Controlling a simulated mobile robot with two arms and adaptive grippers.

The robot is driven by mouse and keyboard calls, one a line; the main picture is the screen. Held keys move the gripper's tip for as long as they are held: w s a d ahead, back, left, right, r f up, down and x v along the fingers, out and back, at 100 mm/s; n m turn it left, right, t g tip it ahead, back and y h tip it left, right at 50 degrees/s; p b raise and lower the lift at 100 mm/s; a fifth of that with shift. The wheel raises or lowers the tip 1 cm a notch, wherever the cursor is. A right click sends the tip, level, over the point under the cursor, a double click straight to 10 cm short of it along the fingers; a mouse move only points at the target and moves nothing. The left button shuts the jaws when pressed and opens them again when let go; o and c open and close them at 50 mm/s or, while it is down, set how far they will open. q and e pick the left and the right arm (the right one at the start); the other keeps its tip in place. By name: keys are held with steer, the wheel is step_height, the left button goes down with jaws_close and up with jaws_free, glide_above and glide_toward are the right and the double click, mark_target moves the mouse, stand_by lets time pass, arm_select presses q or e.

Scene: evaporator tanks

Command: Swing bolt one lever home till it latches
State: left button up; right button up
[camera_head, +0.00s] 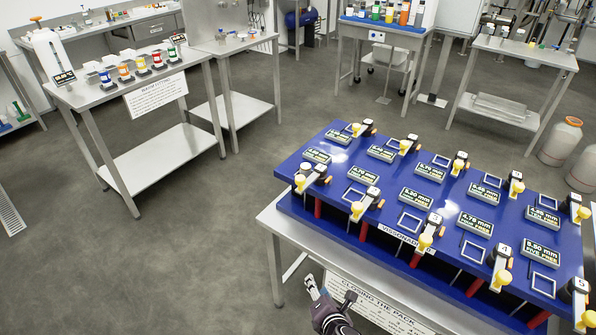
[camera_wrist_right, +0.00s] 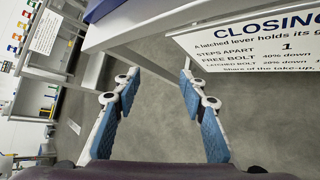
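The blue pack (camera_head: 400,190) lies on a steel table and carries swing bolts with yellow knobs along its near and far edges. The near-row levers carry numbers; 3, 4 and 5 read towards the right. By that order, the bolt one lever (camera_head: 311,177) is at the near left corner, its yellow knob towards the edge. I cannot tell whether it is latched. My right gripper (camera_head: 331,291) is low in front of the table, below and apart from this lever. In the right wrist view it (camera_wrist_right: 160,82) is open and empty, fingers spread. My left gripper is out of view.
A "Closing the pack" placard (camera_head: 365,303) hangs at the table's front; it also shows in the right wrist view (camera_wrist_right: 262,45). The steel table's near left edge (camera_head: 268,222) is close to my right gripper. Open floor (camera_head: 190,265) lies to the left.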

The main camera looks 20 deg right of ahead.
steer(key=w+a+r+n+t+p, duration=0.1)
steer(key=w+r+n+t, duration=0.2)
steer(key=r, duration=0.6)
steer(key=w+r+n+t, duration=0.1)
steer(key=w+r+n, duration=0.25)
steer(key=r, duration=0.45)
steer(key=n+t+h, duration=0.1)
steer(key=n+t, duration=0.1)
steer(key=n, duration=0.2)
glide_toward(301, 182)
steer(key=w, duration=0.4)
steer(key=shift+m, duration=0.25)
steer(key=w, duration=0.2)
steer(key=w+d, duration=0.1)
steer(key=w, duration=0.2)
steer(key=w+p, duration=0.1)
steer(key=w, duration=0.1)
steer(key=shift+w+d+f, duration=0.15)
steer(key=shift+f, duration=0.05)
jaws_close()
